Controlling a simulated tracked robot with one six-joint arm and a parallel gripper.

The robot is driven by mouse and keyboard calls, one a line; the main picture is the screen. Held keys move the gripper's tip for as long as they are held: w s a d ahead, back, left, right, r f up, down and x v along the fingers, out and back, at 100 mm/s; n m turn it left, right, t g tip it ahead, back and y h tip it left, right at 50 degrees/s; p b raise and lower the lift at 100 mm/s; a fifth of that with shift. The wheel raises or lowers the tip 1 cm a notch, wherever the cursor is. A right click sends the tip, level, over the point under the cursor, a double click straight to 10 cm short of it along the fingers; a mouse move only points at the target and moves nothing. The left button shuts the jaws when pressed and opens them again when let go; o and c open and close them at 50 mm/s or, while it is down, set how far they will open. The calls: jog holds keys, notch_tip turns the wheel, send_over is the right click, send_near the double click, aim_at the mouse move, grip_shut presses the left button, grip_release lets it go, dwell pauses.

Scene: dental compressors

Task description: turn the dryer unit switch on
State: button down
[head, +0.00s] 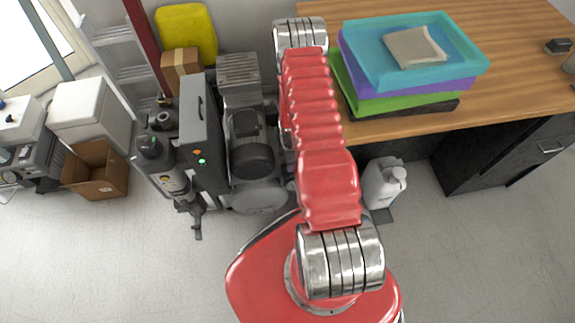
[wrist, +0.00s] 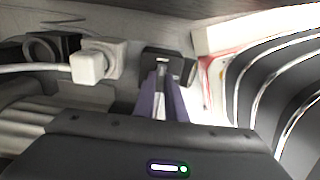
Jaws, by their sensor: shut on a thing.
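In the wrist view my gripper (wrist: 161,80) points ahead with its two purple-grey fingers close together. Their tips are at a small dark block with a pale mark, which looks like the dryer unit switch (wrist: 165,59). The fingers are shut on it, and they cover its lower part. Whether the switch is on or off cannot be told. In the head view my red arm reaches away past the compressor, and my gripper and the switch are hidden.
A pale square-ended fitting (wrist: 88,67) sits left of the fingers in the wrist view. In the head view the compressor (head: 251,158) and a grey cabinet (head: 199,120) stand left of my arm. The wooden desk (head: 520,70) with stacked trays (head: 372,68) is at right.

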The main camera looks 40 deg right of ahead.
jog(key=shift+w+d+r, duration=0.1)
jog(key=shift+w+d, duration=0.2)
jog(key=c, duration=2)
grip_release()
jog(key=shift+o, duration=1)
jog(key=shift+s+a, duration=0.1)
jog(key=shift+s+a, duration=0.1)
notch_tip(320, 180, up, 14)
jog(key=shift+f, duration=0.2)
